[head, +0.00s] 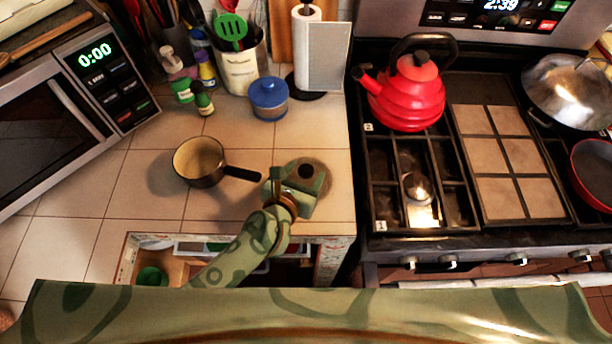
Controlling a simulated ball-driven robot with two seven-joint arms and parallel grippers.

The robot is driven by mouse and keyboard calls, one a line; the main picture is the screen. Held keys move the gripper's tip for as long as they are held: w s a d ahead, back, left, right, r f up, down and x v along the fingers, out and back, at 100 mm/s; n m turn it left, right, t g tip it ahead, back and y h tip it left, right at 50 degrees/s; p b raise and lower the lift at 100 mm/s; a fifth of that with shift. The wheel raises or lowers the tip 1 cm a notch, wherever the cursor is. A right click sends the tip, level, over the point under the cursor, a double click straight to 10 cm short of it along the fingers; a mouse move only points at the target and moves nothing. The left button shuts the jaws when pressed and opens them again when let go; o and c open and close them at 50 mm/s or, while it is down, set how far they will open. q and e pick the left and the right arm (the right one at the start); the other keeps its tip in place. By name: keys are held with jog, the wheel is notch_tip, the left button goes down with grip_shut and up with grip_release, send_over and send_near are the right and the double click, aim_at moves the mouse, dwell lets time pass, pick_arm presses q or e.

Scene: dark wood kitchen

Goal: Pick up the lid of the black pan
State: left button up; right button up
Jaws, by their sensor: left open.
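The black pan (186,163) stands uncovered on the tiled counter, its cream inside showing and its dark handle pointing right. A round brownish disc (323,167), which looks like its lid, lies on the counter to the right of the handle. My left gripper (304,174) is open, directly over this disc, and hides much of it. A dark spot shows between the fingers; I cannot tell whether it is the lid's knob, or whether the fingers touch it. My right gripper is not in view.
A blue-lidded jar (268,99), a paper towel roll (307,50) and small bottles stand behind. A microwave (62,105) is at left. The stove at right carries a red kettle (408,95). An open drawer (170,270) is below the counter's front edge. Tiles around the pan are clear.

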pick_arm(q)
jog(key=shift+r, duration=0.1)
jog(key=c, duration=1.2)
